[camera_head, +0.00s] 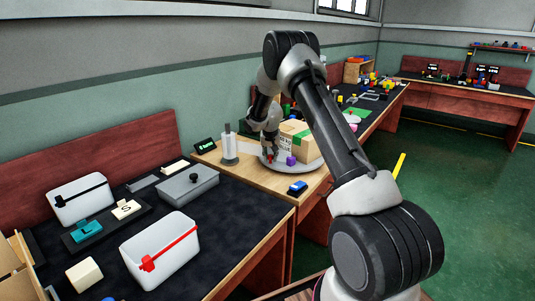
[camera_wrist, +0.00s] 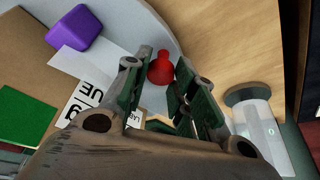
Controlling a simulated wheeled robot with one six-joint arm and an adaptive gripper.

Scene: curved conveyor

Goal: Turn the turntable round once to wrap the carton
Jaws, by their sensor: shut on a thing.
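The round grey turntable (camera_head: 304,169) lies on the wooden table, with the tan carton (camera_head: 301,140) standing on it. The turntable's pale disc (camera_wrist: 172,18) and the carton's top (camera_wrist: 25,62), with a green patch and white label, also show in the wrist view. A red knob (camera_wrist: 161,68) sits near the disc's edge. My gripper (camera_wrist: 163,72) points down at the rim and is shut on the red knob, one finger on each side. In the head view my gripper (camera_head: 270,150) is left of the carton and partly hides the knob.
A purple block (camera_head: 290,161) sits on the turntable by the carton. A white film roll (camera_head: 229,146) stands upright left of my gripper, with a small black display (camera_head: 205,146) beyond it. A blue object (camera_head: 297,187) lies near the table's front edge. White bins stand at left.

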